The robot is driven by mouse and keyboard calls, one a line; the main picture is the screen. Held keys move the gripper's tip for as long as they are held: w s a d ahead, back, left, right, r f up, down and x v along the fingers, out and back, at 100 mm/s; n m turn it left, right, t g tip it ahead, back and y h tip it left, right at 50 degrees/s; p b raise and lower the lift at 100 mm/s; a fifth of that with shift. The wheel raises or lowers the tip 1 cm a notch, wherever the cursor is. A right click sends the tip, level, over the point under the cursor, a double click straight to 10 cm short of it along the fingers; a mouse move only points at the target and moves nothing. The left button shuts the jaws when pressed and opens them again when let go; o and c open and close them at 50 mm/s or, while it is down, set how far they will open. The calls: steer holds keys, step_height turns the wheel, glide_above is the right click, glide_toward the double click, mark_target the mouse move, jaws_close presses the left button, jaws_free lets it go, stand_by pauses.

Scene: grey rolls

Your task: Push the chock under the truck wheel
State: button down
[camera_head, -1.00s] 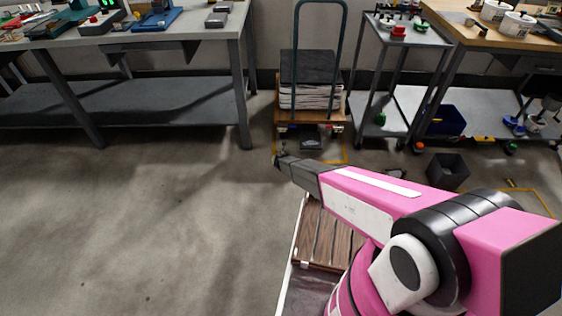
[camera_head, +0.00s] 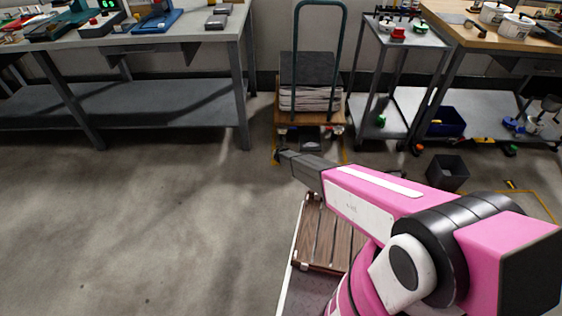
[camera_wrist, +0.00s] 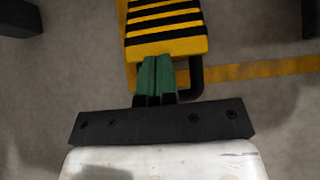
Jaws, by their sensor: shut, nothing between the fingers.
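The chock (camera_wrist: 166,28), a yellow block with black stripes, lies on the floor at the top of the wrist view. A dark bent handle (camera_wrist: 196,82) is at its near right. My gripper (camera_wrist: 156,62) is shut and empty, its green fingertips at the chock's near edge; I cannot tell whether they touch. In the head view my gripper (camera_head: 281,155) is low in front of the truck (camera_head: 328,116), a wooden platform trolley loaded with a stack. I cannot make out the chock there. The truck wheels are not clear; dark shapes stand at the wrist view's top corners.
A yellow floor line (camera_wrist: 260,71) runs right of the chock. A workbench (camera_head: 150,95) stands left of the truck and a grey cart (camera_head: 392,80) right of it. The left floor is clear.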

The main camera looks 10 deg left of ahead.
steer(key=w, duration=0.2)
steer(key=w+a, duration=0.1)
steer(key=w, duration=0.3)
steer(key=shift+a, duration=0.25)
